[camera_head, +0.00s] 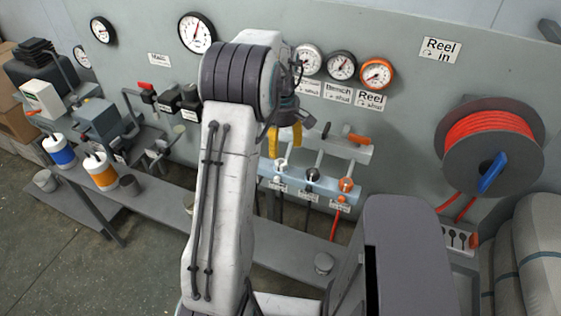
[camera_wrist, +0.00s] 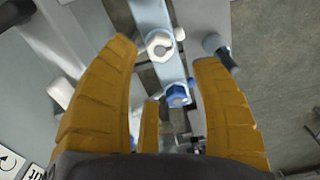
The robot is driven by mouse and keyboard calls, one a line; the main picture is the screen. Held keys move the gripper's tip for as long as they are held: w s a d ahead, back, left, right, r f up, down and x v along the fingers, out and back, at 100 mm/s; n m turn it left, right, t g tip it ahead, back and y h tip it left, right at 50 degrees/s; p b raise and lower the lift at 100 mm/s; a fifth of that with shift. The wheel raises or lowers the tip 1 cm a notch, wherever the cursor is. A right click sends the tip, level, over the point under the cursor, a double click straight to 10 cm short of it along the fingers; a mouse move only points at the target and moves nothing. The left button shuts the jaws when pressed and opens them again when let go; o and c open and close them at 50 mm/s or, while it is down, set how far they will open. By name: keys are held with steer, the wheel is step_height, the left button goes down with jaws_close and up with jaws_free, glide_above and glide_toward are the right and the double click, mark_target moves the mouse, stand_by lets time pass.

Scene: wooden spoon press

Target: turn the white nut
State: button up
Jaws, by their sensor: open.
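The white nut (camera_wrist: 160,46) sits on a pale blue rail in the wrist view, between and just beyond the tips of my yellow fingers. It also shows as a white fitting (camera_head: 281,164) on the wall manifold in the head view, just below my gripper (camera_head: 285,136). My gripper (camera_wrist: 166,57) is open and empty, with one finger on each side and a third lower in the middle. No contact with the nut shows. A blue nut (camera_wrist: 178,95) sits on the same rail, nearer my palm.
A black nut (camera_head: 312,175) and an orange nut (camera_head: 346,185) sit to the right on the manifold (camera_head: 296,189). Hoses hang below. Gauges (camera_head: 342,65) are above. A hose reel (camera_head: 489,141) is at the right. A grey bench (camera_head: 155,205) runs below the wall.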

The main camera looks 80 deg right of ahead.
mark_target(281, 162)
steer(key=shift+f+n, duration=0.3)
steer(key=shift+f, duration=0.05)
steer(key=shift+f+p, duration=0.55)
steer(key=shift+f, duration=2.75)
steer(key=shift+c, duration=0.5)
jaws_close()
